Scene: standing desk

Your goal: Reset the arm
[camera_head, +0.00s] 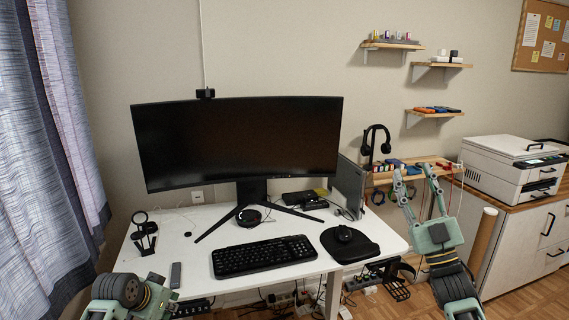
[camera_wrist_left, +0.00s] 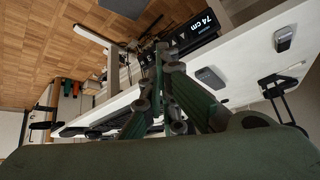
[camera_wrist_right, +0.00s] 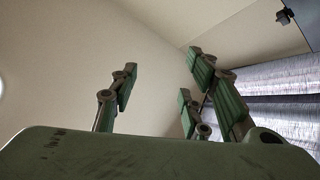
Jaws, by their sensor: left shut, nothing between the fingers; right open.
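My right arm is raised at the right of the head view, beyond the desk's right edge. Its gripper (camera_head: 415,174) points up with the fingers spread, open and empty. The right wrist view also shows this gripper (camera_wrist_right: 163,66) with a wide gap between its green fingers, against wall and curtain. My left arm is low at the bottom left of the head view, by the desk's front edge. Its gripper (camera_head: 155,280) is only partly visible there. In the left wrist view the left gripper (camera_wrist_left: 163,48) has its fingers together with nothing held, near the desk.
A printer (camera_head: 510,165) stands on a cabinet at right. Wall shelves (camera_head: 435,112) hang behind. A curtain (camera_head: 45,150) is at left.

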